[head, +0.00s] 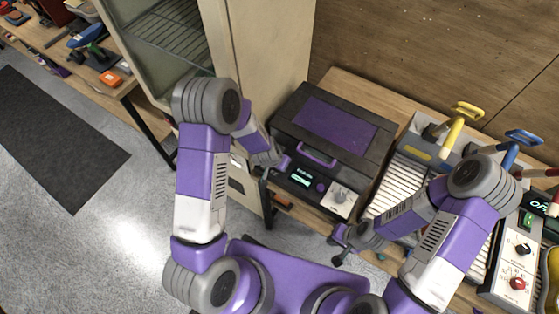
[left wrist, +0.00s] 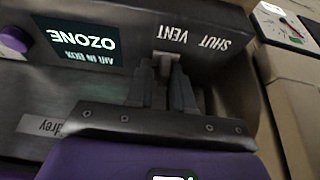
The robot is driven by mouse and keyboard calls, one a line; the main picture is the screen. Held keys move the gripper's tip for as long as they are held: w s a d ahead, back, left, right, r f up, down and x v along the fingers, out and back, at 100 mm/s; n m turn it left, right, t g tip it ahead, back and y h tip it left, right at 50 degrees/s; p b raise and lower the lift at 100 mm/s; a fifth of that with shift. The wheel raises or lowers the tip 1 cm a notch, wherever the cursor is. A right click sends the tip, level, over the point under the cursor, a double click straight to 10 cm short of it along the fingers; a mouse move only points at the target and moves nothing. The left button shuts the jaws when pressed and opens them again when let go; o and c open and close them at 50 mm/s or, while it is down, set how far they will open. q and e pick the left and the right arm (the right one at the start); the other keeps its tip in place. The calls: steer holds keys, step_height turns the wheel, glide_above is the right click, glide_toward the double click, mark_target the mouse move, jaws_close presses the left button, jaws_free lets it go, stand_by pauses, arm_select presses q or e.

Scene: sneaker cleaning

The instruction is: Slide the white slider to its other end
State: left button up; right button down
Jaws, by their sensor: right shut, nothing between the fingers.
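The purple and dark grey box (head: 318,130) stands on the bench in the head view, its front panel facing me. My left gripper (head: 277,168) is at the left of that panel. My left gripper's fingertips (left wrist: 168,72) are close together right at the slider. I cannot tell whether they grip it or only touch it. My right gripper (head: 340,246) is shut and empty, low in front of the bench edge.
A lit OZONE display (left wrist: 85,43) is beside the slider, with a purple knob (left wrist: 14,40) farther left. A tall beige cabinet (head: 255,50) stands left of the box. A ribbed machine with a yellow handle (head: 452,130) stands to the right.

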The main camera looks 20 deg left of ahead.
arm_select(q)
steer(key=shift+o, duration=1.4)
steer(key=shift+d, duration=0.15)
steer(key=shift+r, duration=0.1)
steer(key=p+v, duration=0.1)
steer(key=v, duration=0.6)
steer(key=shift+s+r, duration=0.15)
steer(key=shift+s, duration=0.05)
